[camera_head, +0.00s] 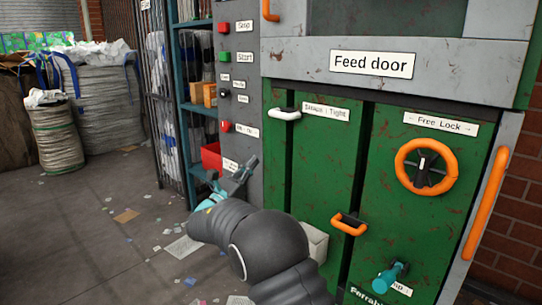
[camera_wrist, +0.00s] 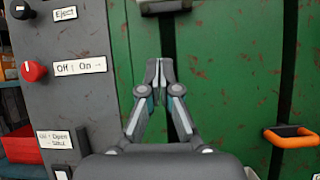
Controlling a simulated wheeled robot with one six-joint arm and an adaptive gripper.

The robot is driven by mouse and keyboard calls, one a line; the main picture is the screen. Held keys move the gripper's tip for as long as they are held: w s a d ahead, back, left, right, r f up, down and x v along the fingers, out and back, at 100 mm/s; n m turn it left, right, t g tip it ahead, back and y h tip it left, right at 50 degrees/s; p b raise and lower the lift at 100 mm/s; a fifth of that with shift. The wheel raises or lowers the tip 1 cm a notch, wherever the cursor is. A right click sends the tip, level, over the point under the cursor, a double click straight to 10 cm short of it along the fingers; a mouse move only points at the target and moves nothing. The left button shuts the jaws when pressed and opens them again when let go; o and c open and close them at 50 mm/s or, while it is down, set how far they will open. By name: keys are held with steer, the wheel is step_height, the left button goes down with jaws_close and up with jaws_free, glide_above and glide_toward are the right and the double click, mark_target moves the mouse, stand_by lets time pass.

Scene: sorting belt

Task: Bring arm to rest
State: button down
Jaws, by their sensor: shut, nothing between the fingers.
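My arm reaches up from the bottom middle of the head view, in front of the green machine (camera_head: 330,165). My gripper (camera_head: 250,163) points up and to the right, in front of the grey control panel's lower part. In the wrist view my gripper (camera_wrist: 159,65) is shut, with its fingertips together and nothing between them. Behind it are the green door panel and a dark vertical gap. I cannot tell how far the fingertips are from the panel.
The control panel (camera_head: 237,60) carries buttons and a red knob (camera_wrist: 34,71). An orange wheel (camera_head: 403,180), an orange handle (camera_head: 349,223) and a teal handle (camera_head: 391,275) stick out from the machine. Sacks (camera_head: 55,138) stand at left. The littered floor between is mostly open.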

steer(key=s+d+f+m+g+y, duration=0.2)
steer(key=d+f+m+g, duration=0.3)
steer(key=f, duration=0.8)
steer(key=s+d+f+m+g+y, duration=0.3)
steer(key=s+d+f+m+g, duration=0.25)
steer(key=s+d+g, duration=0.4)
steer(key=s+d+r+m+y, duration=0.3)
steer(key=s+d+m, duration=0.1)
steer(key=s, duration=0.6)
steer(key=s+d+r+m+y, duration=0.3)
steer(key=s+d+m, duration=0.2)
steer(key=s, duration=0.6)
steer(key=s+d+r+m+y, duration=0.3)
steer(key=s+d+m, duration=0.2)
steer(key=s+m, duration=0.3)
steer(key=s, duration=0.3)
steer(key=shift+t+y, duration=0.3)
steer(key=shift+t, duration=0.05)
steer(key=shift+d+m, duration=0.1)
steer(key=shift+m, duration=0.15)
